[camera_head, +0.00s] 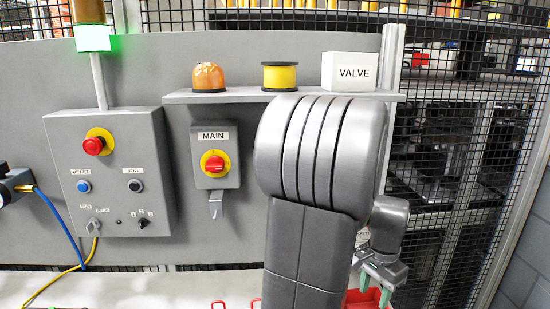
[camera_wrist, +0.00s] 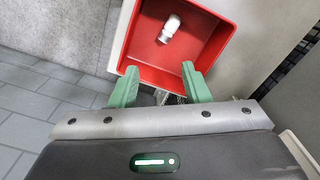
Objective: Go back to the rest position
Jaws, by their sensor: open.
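My gripper (camera_wrist: 160,88) is open, with its two green fingers apart and nothing between them in the wrist view. It also shows at the lower right of the head view (camera_head: 376,283), pointing down. In the wrist view a red box (camera_wrist: 193,79) lies just beyond the fingertips. A small white cylindrical part (camera_wrist: 169,29) lies inside it, apart from the fingers. In the head view only a bit of the red box (camera_head: 362,299) shows; my arm hides much of the rest.
A grey control box (camera_head: 115,200) and a red MAIN switch (camera_head: 215,163) are on the panel at left. A shelf (camera_head: 230,97) holds an orange dome (camera_head: 208,77), a yellow spool (camera_head: 279,76) and a VALVE box (camera_head: 350,72). Mesh fencing (camera_head: 455,150) stands at right.

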